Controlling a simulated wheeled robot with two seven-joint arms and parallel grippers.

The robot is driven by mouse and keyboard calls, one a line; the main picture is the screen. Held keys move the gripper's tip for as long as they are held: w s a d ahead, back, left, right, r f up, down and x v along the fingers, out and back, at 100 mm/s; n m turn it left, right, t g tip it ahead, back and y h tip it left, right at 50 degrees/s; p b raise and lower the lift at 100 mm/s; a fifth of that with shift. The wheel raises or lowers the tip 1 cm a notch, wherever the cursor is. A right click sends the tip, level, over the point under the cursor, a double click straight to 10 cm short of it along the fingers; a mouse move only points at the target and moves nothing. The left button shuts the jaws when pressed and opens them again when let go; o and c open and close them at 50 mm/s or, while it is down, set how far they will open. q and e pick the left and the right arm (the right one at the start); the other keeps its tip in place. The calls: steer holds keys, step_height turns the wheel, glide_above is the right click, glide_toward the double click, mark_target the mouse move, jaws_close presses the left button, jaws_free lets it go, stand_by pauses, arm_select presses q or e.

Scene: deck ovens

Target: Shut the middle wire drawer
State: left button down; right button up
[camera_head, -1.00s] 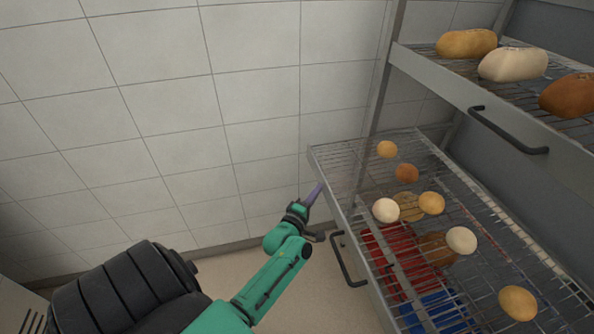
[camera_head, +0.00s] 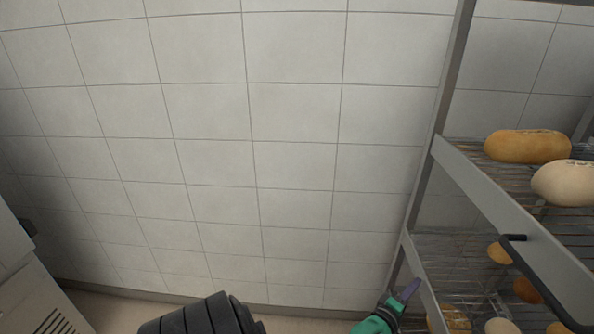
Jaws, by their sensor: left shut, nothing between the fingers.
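The wire drawer below the upper shelf shows at the lower right, with its grey front bar (camera_head: 428,300) and wire floor (camera_head: 455,245). Its near corner looks about level with the rack's upright post. Several rolls (camera_head: 500,253) lie in it; its handle and right part are out of frame. My left gripper (camera_head: 410,290) is at the bottom edge, its purple fingers shut and empty, overlapping the drawer's front bar. I cannot tell for sure whether they touch it. My right gripper is not in view.
The upper drawer, with a grey front (camera_head: 490,200) and black handle (camera_head: 545,275), holds loaves (camera_head: 527,146) above. The rack's post (camera_head: 440,105) stands in front of the tiled wall (camera_head: 210,120). A grey cabinet (camera_head: 35,295) stands at the lower left.

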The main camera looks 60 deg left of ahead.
arm_select(q)
steer(key=shift+w+d+r, duration=0.1)
steer(key=shift+w+d, duration=0.35)
steer(key=shift+w, duration=0.15)
steer(key=shift+r, duration=0.15)
